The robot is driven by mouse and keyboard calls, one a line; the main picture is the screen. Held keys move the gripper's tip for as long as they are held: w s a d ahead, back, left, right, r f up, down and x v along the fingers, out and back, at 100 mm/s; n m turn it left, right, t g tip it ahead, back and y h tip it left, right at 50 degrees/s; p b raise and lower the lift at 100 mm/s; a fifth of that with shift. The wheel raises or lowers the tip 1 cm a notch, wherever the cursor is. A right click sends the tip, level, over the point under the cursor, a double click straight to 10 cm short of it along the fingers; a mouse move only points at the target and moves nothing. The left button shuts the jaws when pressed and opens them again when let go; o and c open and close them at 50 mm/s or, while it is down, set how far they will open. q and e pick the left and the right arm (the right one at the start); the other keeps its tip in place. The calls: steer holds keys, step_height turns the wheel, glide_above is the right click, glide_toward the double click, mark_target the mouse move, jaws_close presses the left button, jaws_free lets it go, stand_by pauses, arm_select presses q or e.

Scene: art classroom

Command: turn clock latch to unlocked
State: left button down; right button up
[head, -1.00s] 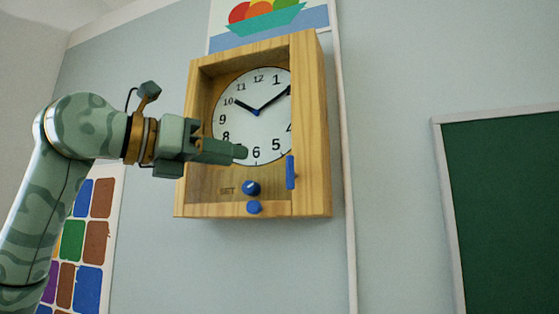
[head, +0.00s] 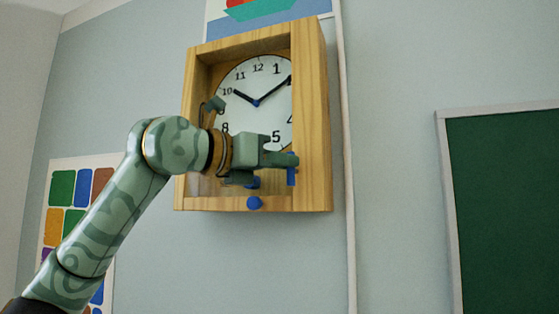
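A wooden box clock (head: 312,120) with a white face (head: 258,118) hangs on the wall. A short blue upright bar (head: 291,177) sits on the right rail of its front. A blue knob (head: 254,203) sits on the bottom rail, and another blue knob (head: 253,183) inside is partly hidden by my gripper. No label shows which blue part is the latch. My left gripper (head: 290,160) is at the clock's front, its tip overlapping the top of the bar; I cannot tell whether it touches. The finger gap is unclear. My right gripper is out of view.
A colour-chart poster (head: 62,187) hangs at left, partly behind my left arm. A fruit-bowl poster (head: 268,12) is above the clock. A pale vertical strip (head: 349,200) and a green board (head: 510,200) are to the right. The wall between those two is bare.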

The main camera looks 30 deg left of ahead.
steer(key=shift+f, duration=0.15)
